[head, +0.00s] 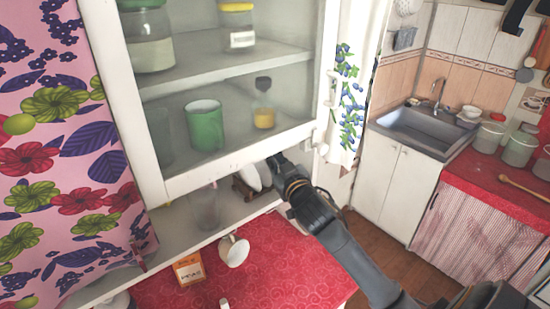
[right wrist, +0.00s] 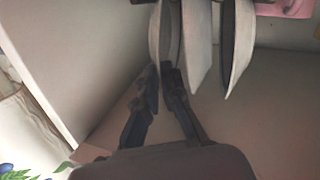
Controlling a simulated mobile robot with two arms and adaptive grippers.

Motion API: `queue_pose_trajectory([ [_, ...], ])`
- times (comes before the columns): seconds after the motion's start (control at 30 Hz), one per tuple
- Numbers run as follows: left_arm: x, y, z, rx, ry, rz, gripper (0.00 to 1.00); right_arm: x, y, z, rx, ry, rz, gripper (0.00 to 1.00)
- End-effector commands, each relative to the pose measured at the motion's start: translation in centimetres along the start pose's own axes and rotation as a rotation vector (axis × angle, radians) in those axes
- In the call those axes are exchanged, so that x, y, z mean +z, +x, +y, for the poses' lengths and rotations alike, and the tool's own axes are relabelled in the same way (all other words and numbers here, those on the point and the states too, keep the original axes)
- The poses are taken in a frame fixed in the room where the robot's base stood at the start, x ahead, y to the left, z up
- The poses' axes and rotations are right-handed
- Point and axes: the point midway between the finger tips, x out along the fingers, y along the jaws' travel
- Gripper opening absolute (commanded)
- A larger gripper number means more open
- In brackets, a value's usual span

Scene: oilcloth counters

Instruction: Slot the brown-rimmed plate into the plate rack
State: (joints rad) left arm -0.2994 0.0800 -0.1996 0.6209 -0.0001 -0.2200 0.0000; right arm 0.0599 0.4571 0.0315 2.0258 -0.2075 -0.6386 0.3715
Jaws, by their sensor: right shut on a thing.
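My right gripper (head: 272,162) reaches in under the glazed cabinet, at the opening of the lower shelf. In the right wrist view its fingers (right wrist: 164,72) are closed on the lower edge of a pale plate (right wrist: 164,35), the leftmost of the upright plates. I take this for the brown-rimmed plate, but its rim colour is unclear in the shade. Two more pale plates (right wrist: 198,50) stand upright to its right, apart from the fingers. The dark wooden plate rack (head: 242,188) shows in the head view, with a white plate (head: 251,176) in it. My left gripper is out of view.
The cabinet's lower frame (head: 235,158) is just above the gripper. A clear glass (head: 205,207) stands left of the rack. An orange box (head: 188,268) and a white cup-like object (head: 234,251) are on the red counter (head: 290,255), which has clear room on its right.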

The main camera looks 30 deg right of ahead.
Motion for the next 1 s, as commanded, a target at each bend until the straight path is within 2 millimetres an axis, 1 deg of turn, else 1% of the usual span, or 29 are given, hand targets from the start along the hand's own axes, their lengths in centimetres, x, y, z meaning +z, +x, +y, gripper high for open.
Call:
queue_pose_trajectory([
  [0.43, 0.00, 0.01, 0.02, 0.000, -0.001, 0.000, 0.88, 0.07, -0.01, -0.01, 0.000, 0.000, -0.001, 0.00],
  [0.5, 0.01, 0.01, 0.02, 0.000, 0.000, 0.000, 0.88, 0.08, -0.01, -0.01, 0.000, 0.000, -0.001, 0.16],
  [0.57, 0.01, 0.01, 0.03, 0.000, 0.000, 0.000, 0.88, 0.08, -0.01, -0.01, 0.000, 0.000, -0.001, 0.29],
  [0.6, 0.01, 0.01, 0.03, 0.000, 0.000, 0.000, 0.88, 0.08, -0.01, -0.02, 0.000, 0.000, -0.001, 0.33],
  [0.9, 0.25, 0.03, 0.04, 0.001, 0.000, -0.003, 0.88, 0.24, -0.07, -0.14, -0.003, 0.001, -0.005, 0.33],
  [1.0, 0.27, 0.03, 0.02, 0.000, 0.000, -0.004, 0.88, 0.31, -0.64, -0.20, -0.004, 0.001, -0.005, 0.33],
])
